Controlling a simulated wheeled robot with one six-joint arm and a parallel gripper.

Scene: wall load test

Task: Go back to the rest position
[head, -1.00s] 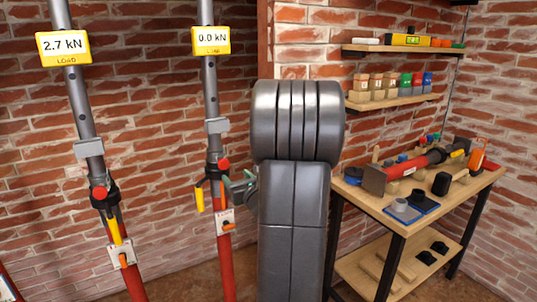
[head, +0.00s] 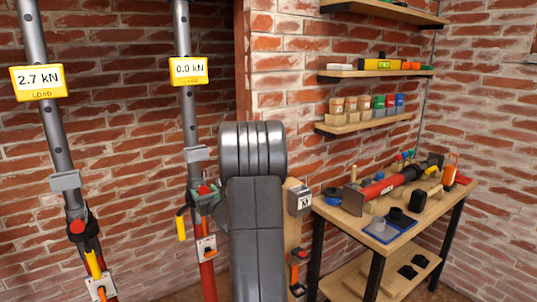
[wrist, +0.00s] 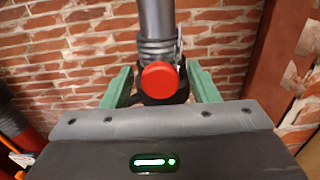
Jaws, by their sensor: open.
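The right steel prop (head: 189,115) has a yellow load display (head: 188,71) reading 0.0 kN. It has a red button (head: 203,189) at its collar and a yellow handle (head: 181,228). My gripper (head: 212,199) is at that collar, partly hidden by my grey arm. In the wrist view, the green fingers of my gripper (wrist: 161,92) are open, one on each side of the dark collar and red button (wrist: 160,80). Contact cannot be told. The left prop (head: 50,130) leans slightly, and its display (head: 38,83) reads 2.7 kN.
A workbench (head: 345,222) at right holds a red tool (head: 385,187) and blue mat (head: 390,230). Wall shelves (head: 365,123) hold small jars. A grey box (head: 299,201) is on a wooden post beside my arm. The brick wall stands behind the props.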

